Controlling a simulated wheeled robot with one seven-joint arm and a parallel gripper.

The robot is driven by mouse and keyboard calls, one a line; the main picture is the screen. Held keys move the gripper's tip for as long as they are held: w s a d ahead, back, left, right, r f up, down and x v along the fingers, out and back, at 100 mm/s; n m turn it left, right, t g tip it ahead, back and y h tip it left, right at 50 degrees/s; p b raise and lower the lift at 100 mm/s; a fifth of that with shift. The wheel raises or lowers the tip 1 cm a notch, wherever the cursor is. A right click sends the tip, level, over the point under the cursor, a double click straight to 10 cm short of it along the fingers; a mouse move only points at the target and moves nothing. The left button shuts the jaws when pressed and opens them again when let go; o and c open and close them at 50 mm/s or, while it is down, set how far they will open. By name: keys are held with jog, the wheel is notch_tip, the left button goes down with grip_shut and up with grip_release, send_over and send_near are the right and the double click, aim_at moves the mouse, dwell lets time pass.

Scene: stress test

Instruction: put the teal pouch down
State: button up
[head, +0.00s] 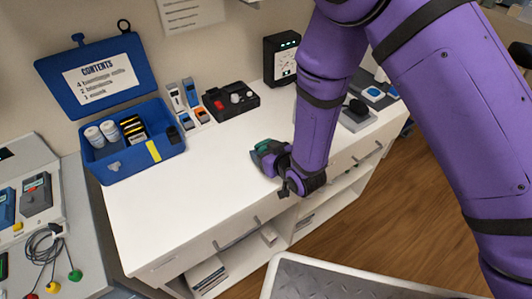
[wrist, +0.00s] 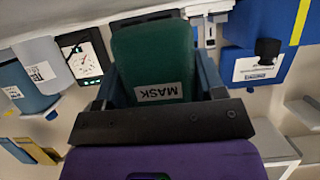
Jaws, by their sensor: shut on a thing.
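The teal pouch (wrist: 152,55) is dark green and carries a white label reading MASK, upside down in the wrist view. My gripper (wrist: 155,85) is shut on it, with one finger along each side. In the head view my gripper (head: 274,163) is over the front part of the white counter (head: 190,205), pointing left and away from the front edge. Only a small teal part of the pouch (head: 263,148) shows there, the rest hidden by the gripper. I cannot tell whether the pouch touches the counter.
An open blue box (head: 112,172) with bottles and a striped item stands at the counter's left. The counter's middle and front left are clear. Open shelves lie below the front edge.

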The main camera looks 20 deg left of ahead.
jog(key=shift+f, duration=0.5)
jog(key=o, duration=1)
jog(key=shift+f, duration=0.1)
jog(key=shift+s+d+r, duration=0.15)
jog(key=shift+d+r, duration=0.1)
jog(key=v, duration=1.1)
jog(key=shift+s+d, duration=0.15)
jog(key=shift+s, duration=0.05)
